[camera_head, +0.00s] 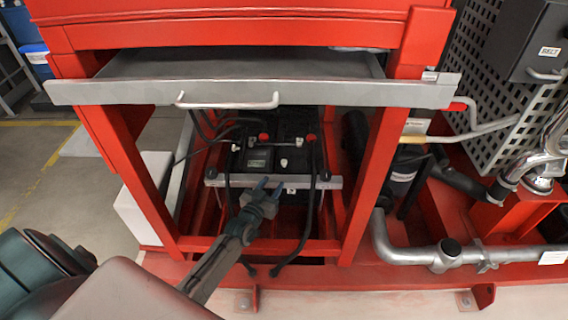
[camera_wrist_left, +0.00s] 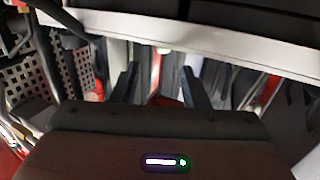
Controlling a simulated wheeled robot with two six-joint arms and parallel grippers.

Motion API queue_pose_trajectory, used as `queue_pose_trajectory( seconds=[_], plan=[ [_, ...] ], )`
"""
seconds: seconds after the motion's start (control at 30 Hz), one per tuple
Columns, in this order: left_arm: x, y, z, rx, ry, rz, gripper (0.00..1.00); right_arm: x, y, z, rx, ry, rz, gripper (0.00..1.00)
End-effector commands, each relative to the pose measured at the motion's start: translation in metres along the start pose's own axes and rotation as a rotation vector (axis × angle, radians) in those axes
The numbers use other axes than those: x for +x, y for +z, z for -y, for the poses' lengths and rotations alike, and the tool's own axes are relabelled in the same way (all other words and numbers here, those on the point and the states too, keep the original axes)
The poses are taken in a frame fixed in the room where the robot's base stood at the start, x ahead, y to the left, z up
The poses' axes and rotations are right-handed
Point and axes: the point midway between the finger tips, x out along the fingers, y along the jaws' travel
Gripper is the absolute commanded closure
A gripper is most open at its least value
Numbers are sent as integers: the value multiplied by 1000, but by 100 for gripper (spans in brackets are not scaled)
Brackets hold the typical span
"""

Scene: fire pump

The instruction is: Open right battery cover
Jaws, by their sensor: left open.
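A grey metal cover (camera_head: 130,92) lies across the upper part of the red frame, above the battery. A pale bar handle (camera_head: 228,102) is fixed to its front lip. The black battery (camera_head: 262,158) with red terminal caps shows below the cover, through the frame opening. My left gripper (camera_head: 269,186) is open and empty, below the handle and in front of the battery's metal clamp bar. In the left wrist view its two fingers (camera_wrist_left: 160,72) are apart with nothing between them. A pale bar runs above them there; I cannot tell which part it is. My right gripper is not in view.
The red frame (camera_head: 382,160) has posts on both sides of the opening. Black cables (camera_head: 310,205) hang in front of the battery. Grey pipes (camera_head: 440,255) and a perforated guard (camera_head: 490,85) stand at the right. A white box (camera_head: 145,195) is at the left; open floor lies beyond.

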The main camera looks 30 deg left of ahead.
Motion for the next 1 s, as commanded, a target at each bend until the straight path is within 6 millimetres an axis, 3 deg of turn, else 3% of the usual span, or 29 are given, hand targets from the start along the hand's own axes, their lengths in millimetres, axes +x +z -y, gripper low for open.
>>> queue_pose_trajectory(
  seconds=[0.27, 0.53, 0.7, 1.0],
  plan=[
    [24, -7, 6, -4, -17, -47, 59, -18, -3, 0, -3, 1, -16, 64],
    [63, -7, 6, -4, -16, -45, 59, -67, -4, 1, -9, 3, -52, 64],
    [94, -7, 6, -4, -16, -44, 59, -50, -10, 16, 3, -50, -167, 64],
    [112, -10, 7, -3, -16, -42, 59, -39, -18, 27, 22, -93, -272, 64]
  ],
)
